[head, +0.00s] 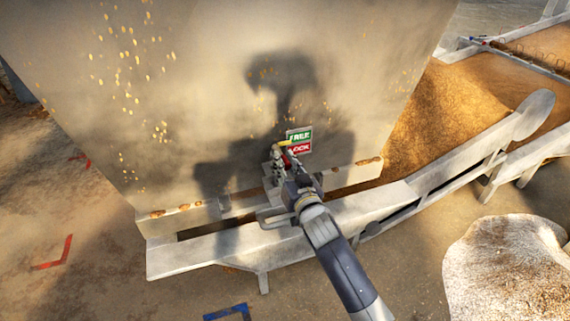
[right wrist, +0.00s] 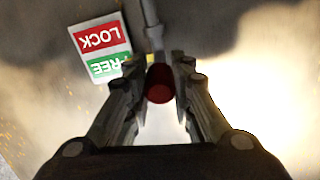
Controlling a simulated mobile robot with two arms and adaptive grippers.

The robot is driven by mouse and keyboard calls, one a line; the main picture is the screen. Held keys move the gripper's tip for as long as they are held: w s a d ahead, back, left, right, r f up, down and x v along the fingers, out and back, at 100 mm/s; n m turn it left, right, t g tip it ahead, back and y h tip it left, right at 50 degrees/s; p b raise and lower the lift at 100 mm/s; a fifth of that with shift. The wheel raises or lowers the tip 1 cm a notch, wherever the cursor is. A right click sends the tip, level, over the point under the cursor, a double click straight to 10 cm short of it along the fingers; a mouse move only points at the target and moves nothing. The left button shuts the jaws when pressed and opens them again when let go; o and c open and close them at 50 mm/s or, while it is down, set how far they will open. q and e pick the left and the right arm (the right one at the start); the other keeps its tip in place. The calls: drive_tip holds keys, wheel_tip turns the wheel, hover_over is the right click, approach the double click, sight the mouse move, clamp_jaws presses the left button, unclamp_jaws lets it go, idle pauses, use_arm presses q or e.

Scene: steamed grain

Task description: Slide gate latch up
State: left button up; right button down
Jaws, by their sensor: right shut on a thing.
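The gate latch shows in the right wrist view as a metal rod (right wrist: 151,22) with a round dark red knob (right wrist: 160,84) at its end. My right gripper (right wrist: 160,88) has its two fingers closed on the sides of the red knob. In the head view my right gripper (head: 285,162) is at the lower middle of the large metal panel (head: 190,75), and it hides most of the latch. A label (head: 299,141) with green FREE above red LOCK is on the panel just right of the gripper. It also appears upside down in the right wrist view (right wrist: 100,47). My left gripper is out of view.
A pale metal trough edge (head: 370,203) runs below the panel. Grain (head: 450,100) lies in a bed at the right, and a full pale sack or heap (head: 505,270) stands at the lower right. Floor markings (head: 55,255) lie at the left.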

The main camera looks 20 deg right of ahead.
drive_tip(key=shift+r, duration=0.4)
drive_tip(key=c, duration=1.3)
unclamp_jaws()
drive_tip(key=shift+w+f, duration=0.1)
drive_tip(key=shift+c, duration=0.2)
drive_tip(key=shift+a+f, duration=0.1)
drive_tip(key=shift+f, duration=0.05)
